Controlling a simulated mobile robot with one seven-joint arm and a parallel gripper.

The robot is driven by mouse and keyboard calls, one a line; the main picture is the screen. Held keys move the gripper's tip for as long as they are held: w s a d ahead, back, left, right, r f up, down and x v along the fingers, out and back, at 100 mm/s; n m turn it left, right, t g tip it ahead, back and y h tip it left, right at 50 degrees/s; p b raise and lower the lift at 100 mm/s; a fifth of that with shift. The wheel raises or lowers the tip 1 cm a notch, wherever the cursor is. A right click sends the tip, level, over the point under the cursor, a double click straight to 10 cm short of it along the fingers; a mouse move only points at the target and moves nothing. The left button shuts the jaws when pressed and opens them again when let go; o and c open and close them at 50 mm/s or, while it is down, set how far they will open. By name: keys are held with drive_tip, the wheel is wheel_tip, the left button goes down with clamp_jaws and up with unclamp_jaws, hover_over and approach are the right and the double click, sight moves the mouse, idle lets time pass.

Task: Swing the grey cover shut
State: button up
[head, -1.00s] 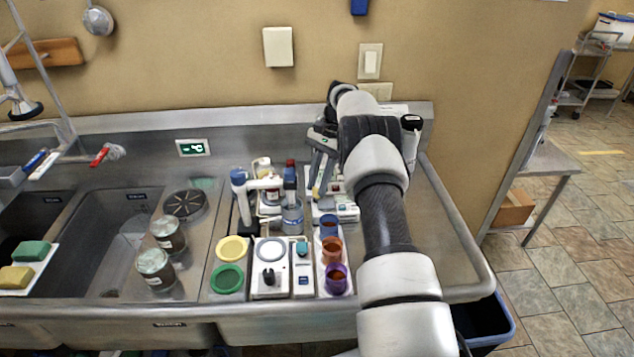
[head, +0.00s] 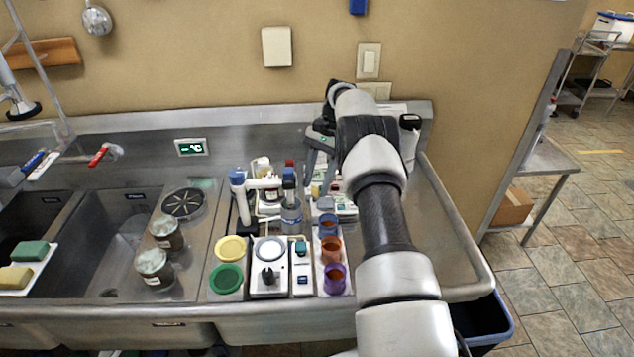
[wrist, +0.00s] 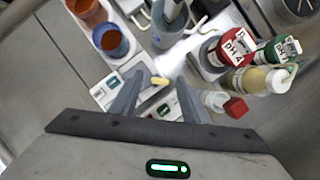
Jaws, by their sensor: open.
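My gripper (head: 318,183) is open, pointing down behind the row of coloured cups, at the right of the bench equipment. In the wrist view its two fingers (wrist: 160,80) are apart over low white devices (wrist: 107,90) with small displays. A small yellow piece shows between the fingertips; I cannot tell whether they touch it. A small grey part (head: 325,203) just behind the blue cup may be the grey cover. Its hinge and how far it stands open cannot be made out, as my fingers and arm hide much of that spot.
A blue cup (head: 328,224), an orange cup (head: 331,250) and a purple cup (head: 335,278) stand in front of the gripper. The steel drainboard (head: 450,235) right of my arm is clear.

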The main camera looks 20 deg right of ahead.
wheel_tip(320, 180, up, 10)
idle(0.4)
drive_tip(key=shift+f, duration=0.15)
